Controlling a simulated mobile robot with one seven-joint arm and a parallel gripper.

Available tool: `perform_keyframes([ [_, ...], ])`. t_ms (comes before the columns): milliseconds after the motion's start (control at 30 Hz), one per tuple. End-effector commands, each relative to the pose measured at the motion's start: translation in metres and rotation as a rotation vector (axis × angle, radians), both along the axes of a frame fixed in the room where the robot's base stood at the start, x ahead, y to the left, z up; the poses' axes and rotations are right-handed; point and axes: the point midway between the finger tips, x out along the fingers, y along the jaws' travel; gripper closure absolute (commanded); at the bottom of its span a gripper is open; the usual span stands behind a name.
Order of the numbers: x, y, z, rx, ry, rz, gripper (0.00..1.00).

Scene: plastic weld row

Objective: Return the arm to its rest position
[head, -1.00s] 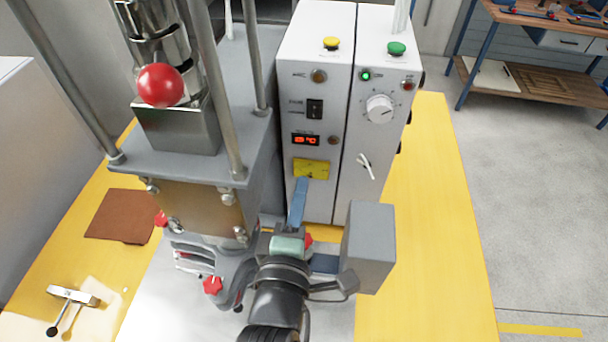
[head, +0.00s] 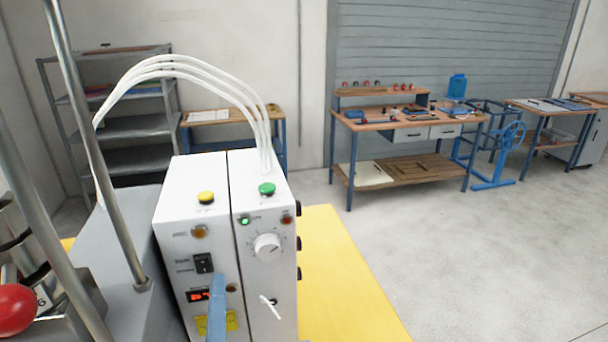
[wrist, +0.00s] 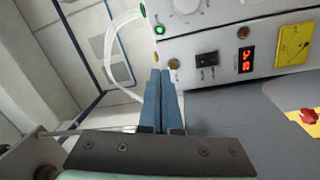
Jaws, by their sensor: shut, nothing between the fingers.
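My gripper (head: 217,282) shows at the bottom of the head view as a narrow blue finger shape in front of the white control box (head: 177,235). In the wrist view its two blue fingers (wrist: 161,74) lie together with nothing between them. They point toward the control box (wrist: 215,22), and I cannot tell how large the gap is. The rest of my arm is outside the head view.
A press with metal posts (head: 95,150) and a red ball knob (head: 14,310) stands at the left. White hoses (head: 190,66) arch above the control box. The yellow tabletop (head: 345,280) is bare to the right. A workbench (head: 410,125) stands beyond open floor.

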Motion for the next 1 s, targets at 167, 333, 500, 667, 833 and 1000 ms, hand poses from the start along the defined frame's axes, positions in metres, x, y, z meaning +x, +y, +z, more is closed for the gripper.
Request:
perform_keyframes([
  [167,0.012,-0.045,0.14,0.462,-0.184,0.015,1.0],
  [333,-0.014,-0.086,0.253,0.835,-0.352,0.141,1.0],
  [500,-0.05,-0.11,0.323,1.061,-0.459,0.291,1.0],
  [667,-0.067,-0.118,0.347,1.145,-0.491,0.364,1.0],
  [833,-0.069,-0.118,0.349,1.156,-0.493,0.375,1.0],
  [1000,-0.069,-0.118,0.349,1.154,-0.492,0.373,1.0],
])
